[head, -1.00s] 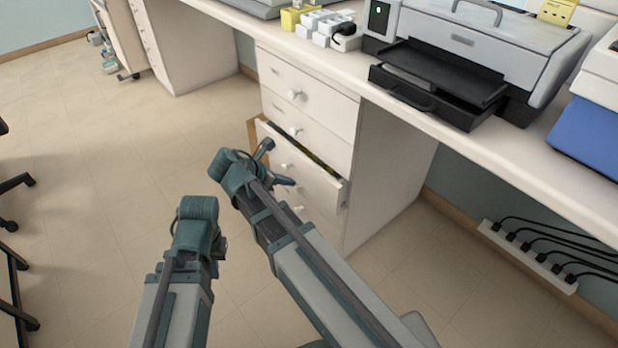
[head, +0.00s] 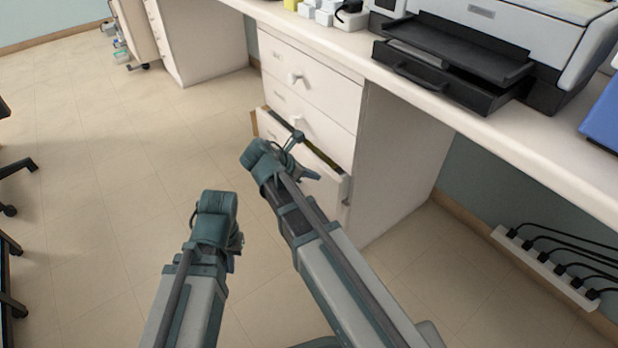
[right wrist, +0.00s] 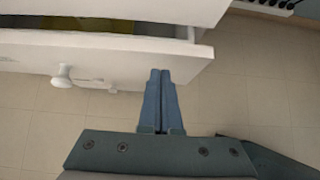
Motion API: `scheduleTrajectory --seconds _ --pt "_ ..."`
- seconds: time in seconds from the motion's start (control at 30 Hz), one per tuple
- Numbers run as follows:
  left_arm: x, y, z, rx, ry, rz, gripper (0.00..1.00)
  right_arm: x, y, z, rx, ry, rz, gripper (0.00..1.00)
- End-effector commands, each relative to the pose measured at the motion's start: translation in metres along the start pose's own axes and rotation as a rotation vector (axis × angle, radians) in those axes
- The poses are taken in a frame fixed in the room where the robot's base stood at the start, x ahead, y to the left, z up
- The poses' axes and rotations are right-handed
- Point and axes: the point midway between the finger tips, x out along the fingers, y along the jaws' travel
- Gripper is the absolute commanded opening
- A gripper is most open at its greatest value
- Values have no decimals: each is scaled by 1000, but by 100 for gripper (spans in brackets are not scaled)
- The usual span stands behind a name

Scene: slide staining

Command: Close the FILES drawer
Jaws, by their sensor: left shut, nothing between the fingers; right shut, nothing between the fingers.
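The open drawer (head: 331,181) is in the white cabinet under the bench; no FILES label is readable. It sticks out from the cabinet, with something yellow-green inside. In the right wrist view, its white front (right wrist: 110,58) and round knob (right wrist: 62,76) show. My right gripper (head: 314,177) is shut and empty in front of the drawer. In the right wrist view its fingertips (right wrist: 160,72) overlap the front's lower edge, right of the knob; I cannot tell if they touch. My left gripper (head: 237,243) is lower left, away from the drawer, its fingers mostly hidden behind the wrist.
Upper drawers (head: 305,82) of the cabinet look shut. A printer (head: 480,50) stands on the white bench top (head: 400,100). A power strip with several black cables (head: 545,265) lies at the right wall.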

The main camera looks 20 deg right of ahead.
Motion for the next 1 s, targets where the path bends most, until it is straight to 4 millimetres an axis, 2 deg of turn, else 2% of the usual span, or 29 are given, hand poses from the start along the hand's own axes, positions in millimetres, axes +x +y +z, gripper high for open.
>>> scheduleTrajectory --seconds 0.5,0.8,1.0 --pt "-1 0 0 0 0 0 0 4 2 5 -2 0 2 0" --pt "-1 0 0 0 0 0 0 36 2 37 1 0 0 0" --pt "-1 0 0 0 0 0 0 40 2 42 -1 -3 3 0"
